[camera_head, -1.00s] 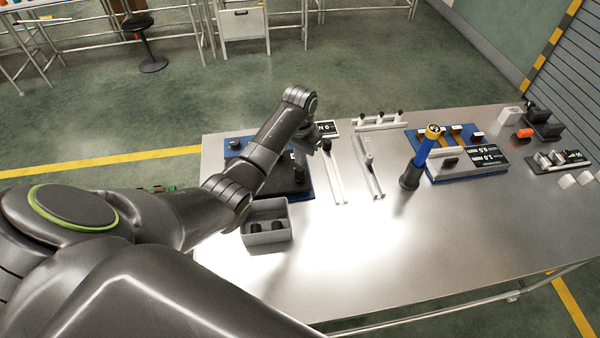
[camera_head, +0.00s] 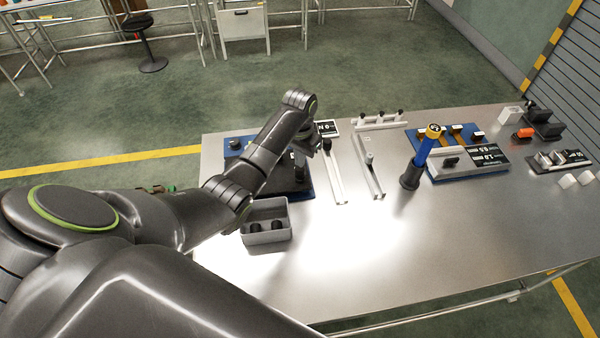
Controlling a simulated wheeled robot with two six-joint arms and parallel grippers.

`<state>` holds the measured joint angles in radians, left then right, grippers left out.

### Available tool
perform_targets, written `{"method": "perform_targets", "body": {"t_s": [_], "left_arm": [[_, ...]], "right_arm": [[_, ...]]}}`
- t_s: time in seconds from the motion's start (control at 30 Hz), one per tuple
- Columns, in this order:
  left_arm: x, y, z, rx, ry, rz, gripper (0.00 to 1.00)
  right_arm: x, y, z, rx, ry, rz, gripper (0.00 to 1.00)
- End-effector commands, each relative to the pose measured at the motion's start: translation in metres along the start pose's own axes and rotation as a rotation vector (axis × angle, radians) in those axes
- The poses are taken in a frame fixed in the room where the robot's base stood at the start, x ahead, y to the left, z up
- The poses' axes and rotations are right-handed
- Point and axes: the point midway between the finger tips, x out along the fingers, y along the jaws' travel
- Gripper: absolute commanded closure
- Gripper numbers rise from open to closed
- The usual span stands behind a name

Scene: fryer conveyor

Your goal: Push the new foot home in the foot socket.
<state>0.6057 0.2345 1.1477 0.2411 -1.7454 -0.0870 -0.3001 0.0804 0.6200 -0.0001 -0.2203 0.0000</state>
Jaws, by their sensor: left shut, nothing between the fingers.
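A dark plate on a blue base (camera_head: 306,193) lies at the table's left end, mostly behind my left arm. One black round foot-like piece (camera_head: 235,143) shows at its back left corner. A dark upright piece (camera_head: 299,170) stands at its right side; I cannot tell whether it is the new foot, and the socket is not clear. My left gripper (camera_head: 300,158) is shut and empty, low over the plate's right side and partly hidden by my forearm. I cannot tell whether it touches that piece. My right gripper is out of view.
A grey bin (camera_head: 267,238) with black round pieces stands in front of the plate. White rails (camera_head: 334,170) lie to the right. The table's front middle is clear.

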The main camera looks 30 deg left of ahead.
Motion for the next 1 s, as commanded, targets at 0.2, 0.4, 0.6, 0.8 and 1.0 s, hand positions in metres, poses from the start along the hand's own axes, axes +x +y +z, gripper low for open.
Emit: {"method": "perform_targets", "body": {"t_s": [0.2, 0.4, 0.6, 0.8, 1.0], "left_arm": [[0.006, 0.0, 0.0, 0.0, -0.002, 0.0, 1.0], [0.011, 0.0, 0.0, 0.0, -0.002, 0.0, 1.0], [0.016, 0.0, 0.0, 0.0, -0.001, 0.0, 1.0], [0.022, 0.0, 0.001, 0.0, -0.002, 0.0, 1.0], [0.024, 0.0, 0.001, 0.0, -0.003, 0.001, 1.0]], "right_arm": [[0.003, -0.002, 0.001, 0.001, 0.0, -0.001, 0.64], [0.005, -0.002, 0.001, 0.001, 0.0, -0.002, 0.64], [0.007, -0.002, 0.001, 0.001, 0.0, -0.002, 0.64], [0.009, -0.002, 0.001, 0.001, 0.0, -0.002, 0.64], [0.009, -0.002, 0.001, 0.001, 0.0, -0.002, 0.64]]}}
